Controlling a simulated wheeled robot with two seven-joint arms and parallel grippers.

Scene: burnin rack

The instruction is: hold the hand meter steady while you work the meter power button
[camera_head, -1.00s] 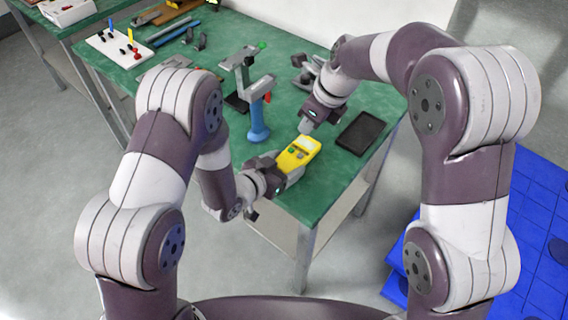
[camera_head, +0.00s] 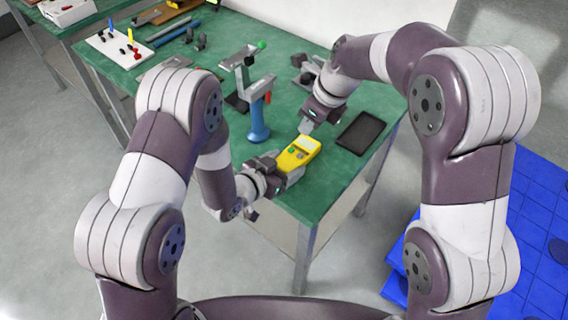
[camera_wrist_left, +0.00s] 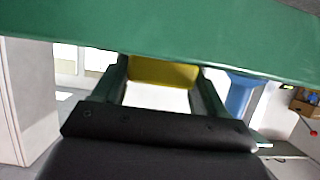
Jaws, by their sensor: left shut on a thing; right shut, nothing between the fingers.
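The hand meter (camera_head: 297,153) is yellow with a pale screen at its upper end and a green button on its face. My left gripper (camera_head: 284,171) is shut on its near end at the table's front edge. In the left wrist view the meter's yellow end (camera_wrist_left: 163,73) shows between the two fingers. My right gripper (camera_head: 305,127) is shut and empty, with its fingertips just above the meter's screen end. I cannot tell whether they touch it. The power button is too small to identify surely.
The green table (camera_head: 312,205) has a dark flat tray (camera_head: 361,132) right of the meter. A stand with a blue handle (camera_head: 259,122) stands left of it. A white board with pegs (camera_head: 119,48) and tools lie at the far left. The near right corner is clear.

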